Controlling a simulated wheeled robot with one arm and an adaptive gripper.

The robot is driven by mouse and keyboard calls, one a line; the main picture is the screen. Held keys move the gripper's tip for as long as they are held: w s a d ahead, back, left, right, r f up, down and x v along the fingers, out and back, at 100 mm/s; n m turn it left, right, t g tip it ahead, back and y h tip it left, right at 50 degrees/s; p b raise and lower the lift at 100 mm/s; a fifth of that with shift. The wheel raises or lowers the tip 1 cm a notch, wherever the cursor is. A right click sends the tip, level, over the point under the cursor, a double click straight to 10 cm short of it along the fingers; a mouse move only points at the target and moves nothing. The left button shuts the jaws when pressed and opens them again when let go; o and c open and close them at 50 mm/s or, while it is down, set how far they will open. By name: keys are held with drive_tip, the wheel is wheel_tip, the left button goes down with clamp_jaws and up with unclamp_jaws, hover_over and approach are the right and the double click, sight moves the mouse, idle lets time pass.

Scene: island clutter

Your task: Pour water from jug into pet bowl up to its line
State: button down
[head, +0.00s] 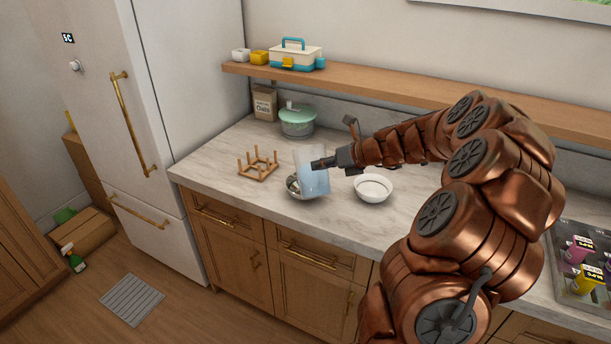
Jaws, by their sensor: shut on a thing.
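My gripper (322,163) is shut on a translucent jug (314,183) with pale blue water in it. The jug looks slightly tilted, at the front part of the marble counter. A shiny metal bowl (292,186) sits directly behind and below the jug, which hides much of it. A white bowl (373,189) stands on the counter to the right of the jug, below my wrist. I cannot tell for certain which bowl is the pet bowl. No fill line can be made out, and no stream of water is visible.
A wooden peg rack (258,166) stands left of the metal bowl. A green lidded pot (297,120) and an oats bag (265,104) stand at the back. A wooden shelf (400,97) runs above the counter. The front left counter is clear.

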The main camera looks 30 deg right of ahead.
drive_tip(key=shift+d, duration=0.1)
drive_tip(key=shift+w+d+r+m+g, duration=0.15)
drive_tip(key=shift+w+r+m+g, duration=0.15)
drive_tip(key=shift+g, duration=0.2)
drive_tip(key=shift+w, duration=0.1)
idle(0.5)
drive_tip(key=shift+w+d+g, duration=0.1)
drive_tip(key=shift+w+g, duration=0.15)
drive_tip(key=shift+g, duration=0.15)
drive_tip(key=shift+w+r+m+g, duration=0.2)
drive_tip(key=shift+w+m+g, duration=0.1)
drive_tip(key=shift+w+g, duration=0.1)
